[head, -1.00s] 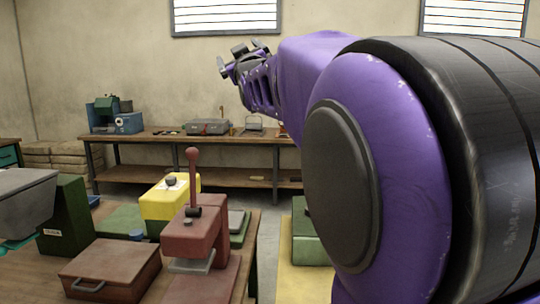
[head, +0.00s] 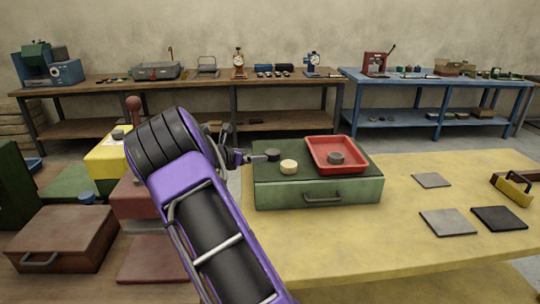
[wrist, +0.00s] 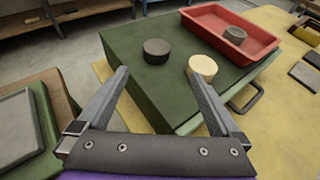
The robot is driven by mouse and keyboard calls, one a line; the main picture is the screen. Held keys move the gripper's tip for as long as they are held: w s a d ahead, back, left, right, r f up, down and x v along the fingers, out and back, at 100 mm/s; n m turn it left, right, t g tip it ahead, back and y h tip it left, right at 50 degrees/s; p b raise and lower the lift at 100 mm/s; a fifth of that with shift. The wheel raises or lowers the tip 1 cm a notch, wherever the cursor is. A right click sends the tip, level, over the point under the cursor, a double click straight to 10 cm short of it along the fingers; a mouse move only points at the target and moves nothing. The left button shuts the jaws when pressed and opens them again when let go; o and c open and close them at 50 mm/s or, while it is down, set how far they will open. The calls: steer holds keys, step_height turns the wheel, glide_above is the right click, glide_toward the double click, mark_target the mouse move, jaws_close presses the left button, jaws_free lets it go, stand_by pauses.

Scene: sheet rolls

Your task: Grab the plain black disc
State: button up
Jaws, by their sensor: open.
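A plain black disc (head: 272,155) lies on top of a green case (head: 318,192), near its back left corner. In the wrist view the black disc (wrist: 156,51) lies just beyond my fingertips, between their lines. A cream disc (head: 289,167) lies close by, to the right and nearer the case's front. A dark grey disc (head: 335,158) sits inside a red tray (head: 353,169) on the same case. My gripper (head: 258,157) is open and empty at the left of the black disc, and it shows in the wrist view (wrist: 159,73) with both fingers spread.
The case stands on a yellow table (head: 400,240) with flat grey plates (head: 448,222) and a yellow-handled tool (head: 513,188) at right. A maroon box (head: 62,240) and a press stand on the left bench. Other benches line the back wall.

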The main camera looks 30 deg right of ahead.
glide_toward(270, 153)
steer(key=x, duration=0.4)
steer(key=shift+s+d, duration=0.15)
steer(key=shift+d, duration=0.35)
steer(key=shift+w+a+f+x, duration=0.1)
steer(key=shift+f+x, duration=0.05)
steer(key=shift+x, duration=1.2)
steer(key=shift+w+a+f+x, duration=0.1)
steer(key=shift+x, duration=1.25)
steer(key=shift+c, duration=0.3)
steer(key=c, duration=1.3)
steer(key=shift+r, duration=0.1)
